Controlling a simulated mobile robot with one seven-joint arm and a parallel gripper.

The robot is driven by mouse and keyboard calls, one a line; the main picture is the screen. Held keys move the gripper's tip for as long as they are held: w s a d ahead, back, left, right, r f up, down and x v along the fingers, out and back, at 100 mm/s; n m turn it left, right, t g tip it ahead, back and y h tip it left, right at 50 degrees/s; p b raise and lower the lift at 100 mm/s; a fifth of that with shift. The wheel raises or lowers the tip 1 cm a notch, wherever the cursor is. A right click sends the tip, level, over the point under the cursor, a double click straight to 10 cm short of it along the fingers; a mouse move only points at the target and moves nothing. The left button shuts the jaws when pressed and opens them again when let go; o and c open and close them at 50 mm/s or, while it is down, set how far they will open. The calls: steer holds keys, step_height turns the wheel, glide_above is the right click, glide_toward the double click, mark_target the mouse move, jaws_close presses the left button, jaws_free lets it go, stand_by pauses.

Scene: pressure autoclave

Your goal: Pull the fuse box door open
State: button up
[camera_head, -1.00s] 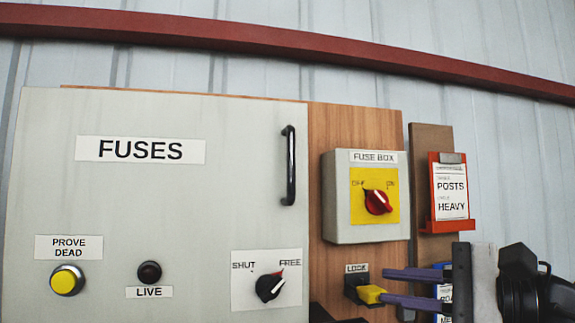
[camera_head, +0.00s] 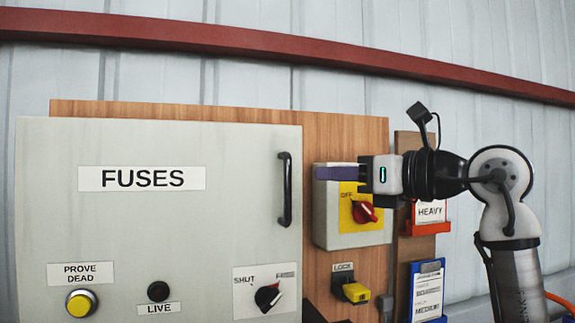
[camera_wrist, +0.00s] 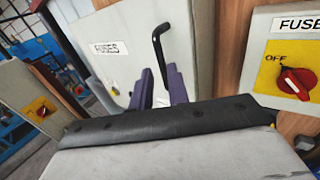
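The pale grey fuse box door (camera_head: 150,240), labelled FUSES, fills the left of the head view and looks closed. Its black upright bar handle (camera_head: 285,190) is near the right edge; in the wrist view the handle (camera_wrist: 158,45) stands beyond the fingertips. My gripper (camera_head: 318,172) has purple fingers pointing left, in front of the fuse box switch (camera_head: 350,230) and right of the handle. In the wrist view my gripper (camera_wrist: 156,75) is open, its fingers on either side of the handle's lower end in the picture. I cannot tell whether they touch it.
Below the handle is a SHUT/FREE knob (camera_head: 267,297). A yellow key-like piece (camera_head: 356,292) is at the LOCK fitting. A yellow button (camera_head: 81,302) and dark LIVE lamp (camera_head: 158,291) are on the door. A red card holder (camera_head: 430,227) and blue clipboard (camera_head: 428,290) hang at right.

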mark_target(294, 171)
steer(key=p+x, duration=0.2)
steer(key=x, duration=0.6)
steer(key=shift+a+r+p, duration=0.15)
steer(key=shift+p, duration=0.15)
steer(key=shift+w+a, duration=0.5)
steer(key=shift+a, duration=0.05)
steer(key=shift+c, duration=0.4)
jaws_close()
